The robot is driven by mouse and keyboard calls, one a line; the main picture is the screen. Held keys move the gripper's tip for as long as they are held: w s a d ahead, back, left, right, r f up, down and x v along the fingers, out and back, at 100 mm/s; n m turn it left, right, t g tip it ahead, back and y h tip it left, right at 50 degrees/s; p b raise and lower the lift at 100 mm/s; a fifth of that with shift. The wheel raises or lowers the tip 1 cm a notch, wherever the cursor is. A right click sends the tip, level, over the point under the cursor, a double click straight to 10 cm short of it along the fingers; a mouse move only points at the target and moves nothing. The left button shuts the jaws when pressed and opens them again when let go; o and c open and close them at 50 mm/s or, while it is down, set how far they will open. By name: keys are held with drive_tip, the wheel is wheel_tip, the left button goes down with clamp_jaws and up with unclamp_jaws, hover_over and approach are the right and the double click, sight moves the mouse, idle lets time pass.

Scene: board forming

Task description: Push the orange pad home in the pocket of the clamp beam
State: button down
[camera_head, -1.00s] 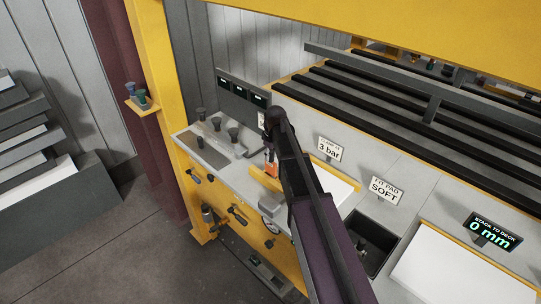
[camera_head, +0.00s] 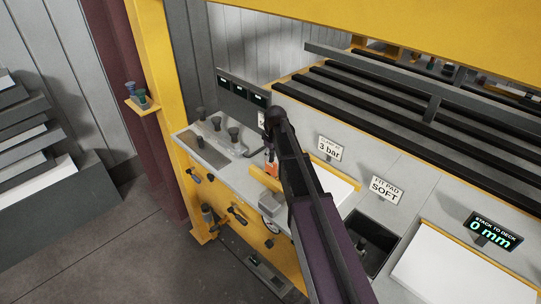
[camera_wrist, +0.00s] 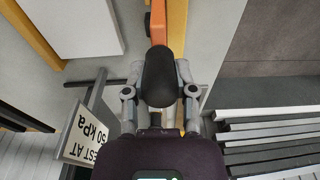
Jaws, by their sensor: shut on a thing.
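In the head view an orange pad (camera_head: 271,168) sits at the tip of my gripper (camera_head: 270,150), just above the yellow clamp beam (camera_head: 264,179). My arm covers much of that spot. In the wrist view my gripper (camera_wrist: 161,92) is closed in, and a dark rounded shape hides its fingertips. The orange pad (camera_wrist: 157,22) shows as a narrow strip beyond that shape. The pocket is hidden, and I cannot tell how deep the pad sits in it.
A grey block (camera_head: 270,203) lies near the front of the bench. Knobs (camera_head: 233,134) stand to the left. A test sign (camera_wrist: 89,132) is close to my wrist.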

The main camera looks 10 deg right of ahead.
sight(271, 163)
drive_tip(key=shift+f+b, duration=2.4)
drive_tip(key=shift+f, duration=0.1)
drive_tip(key=shift+c, duration=1.8)
unclamp_jaws()
drive_tip(key=shift+r, duration=0.1)
drive_tip(key=shift+r, duration=0.1)
wheel_tip(271, 163, up, 15)
drive_tip(key=p, duration=1.5)
